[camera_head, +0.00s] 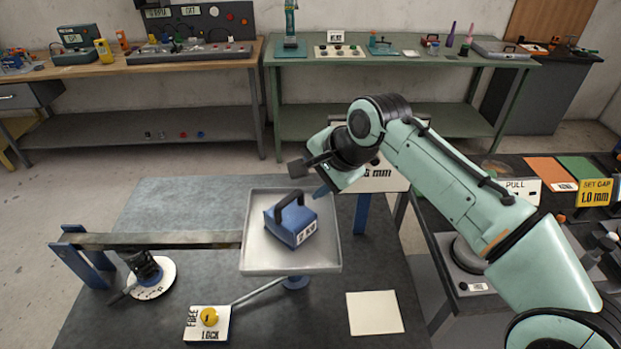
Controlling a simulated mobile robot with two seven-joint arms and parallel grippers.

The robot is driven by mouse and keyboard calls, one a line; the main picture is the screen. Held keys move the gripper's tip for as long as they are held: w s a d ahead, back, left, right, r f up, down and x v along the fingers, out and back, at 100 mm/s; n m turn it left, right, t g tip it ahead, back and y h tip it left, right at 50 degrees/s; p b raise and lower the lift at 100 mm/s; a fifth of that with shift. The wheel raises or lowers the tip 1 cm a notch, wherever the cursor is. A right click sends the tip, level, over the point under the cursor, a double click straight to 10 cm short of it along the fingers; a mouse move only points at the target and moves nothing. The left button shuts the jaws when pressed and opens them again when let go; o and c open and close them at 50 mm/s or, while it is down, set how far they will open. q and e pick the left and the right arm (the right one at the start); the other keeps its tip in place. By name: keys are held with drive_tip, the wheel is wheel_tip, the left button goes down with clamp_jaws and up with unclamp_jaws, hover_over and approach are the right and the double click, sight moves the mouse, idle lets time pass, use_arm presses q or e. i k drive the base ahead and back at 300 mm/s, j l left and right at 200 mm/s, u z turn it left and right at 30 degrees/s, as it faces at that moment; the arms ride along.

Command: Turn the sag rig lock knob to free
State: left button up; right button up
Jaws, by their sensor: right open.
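The sag rig lock knob (209,317) is a yellow round knob on a white plate (193,333) at the front of the dark table. The plate reads FREE along its left side and LOCK along its bottom. A dark mark shows on the knob, but it is too small to tell which way it points. My right gripper (309,180) is open and empty, above the back right of a metal tray (258,256), well behind and to the right of the knob. A blue block weight (291,222) with a dark handle sits in the tray. My left gripper is not in view.
A metal beam (160,240) runs from a blue stand (88,262) to the tray. A black part on a white dial (158,284) stands left of the knob. A thin rod reaches from the knob plate towards the tray's post. A blank pale card (374,313) lies right.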

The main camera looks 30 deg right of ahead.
sight(208, 316)
drive_tip(key=k+l, duration=0.15)
drive_tip(key=k, duration=0.35)
drive_tip(key=k+l, duration=0.2)
drive_tip(key=k, duration=0.25)
